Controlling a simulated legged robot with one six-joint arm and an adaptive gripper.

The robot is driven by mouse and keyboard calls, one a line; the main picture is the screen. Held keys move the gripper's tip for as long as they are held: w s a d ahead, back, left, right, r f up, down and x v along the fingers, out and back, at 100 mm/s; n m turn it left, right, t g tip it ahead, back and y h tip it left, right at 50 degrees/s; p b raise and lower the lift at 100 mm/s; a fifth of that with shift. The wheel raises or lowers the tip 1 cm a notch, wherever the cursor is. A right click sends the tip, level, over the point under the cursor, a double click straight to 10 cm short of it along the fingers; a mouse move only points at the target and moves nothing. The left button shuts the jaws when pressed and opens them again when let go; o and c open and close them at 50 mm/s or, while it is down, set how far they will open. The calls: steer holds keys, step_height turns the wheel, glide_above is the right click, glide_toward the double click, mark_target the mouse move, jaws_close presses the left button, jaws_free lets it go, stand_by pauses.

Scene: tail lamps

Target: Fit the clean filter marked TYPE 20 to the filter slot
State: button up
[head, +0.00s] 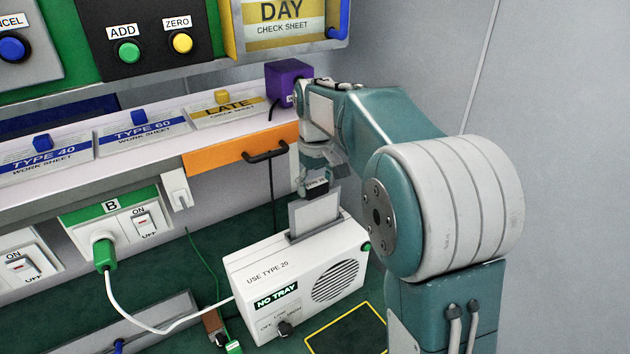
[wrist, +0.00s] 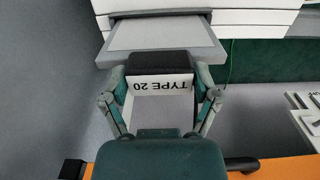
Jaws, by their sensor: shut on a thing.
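The filter (head: 316,217) is a flat light grey panel with a darker grey frame and a black grip at its top. The grip's white label reads TYPE 20, upside down in the wrist view (wrist: 160,86). My gripper (head: 317,187) is shut on the black grip; the fingers flank it in the wrist view. The panel stands upright over the slot (head: 293,239) in the top of the white unit (head: 262,257) marked USE TYPE 20. Its lower edge is hidden in or behind the slot opening, and much of the panel shows above it. I cannot tell how deep it sits.
A purple block (head: 287,80) stands on the shelf beside my arm. An orange drawer front (head: 232,150) with a black handle lies behind the unit. A white cable (head: 150,330) runs from a green plug to the unit. A yellow-outlined area (head: 345,328) in front is empty.

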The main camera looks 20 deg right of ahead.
mark_target(315, 213)
steer(key=shift+f, duration=0.95)
stand_by(0.5)
steer(key=shift+f, duration=3.2)
steer(key=o, duration=1)
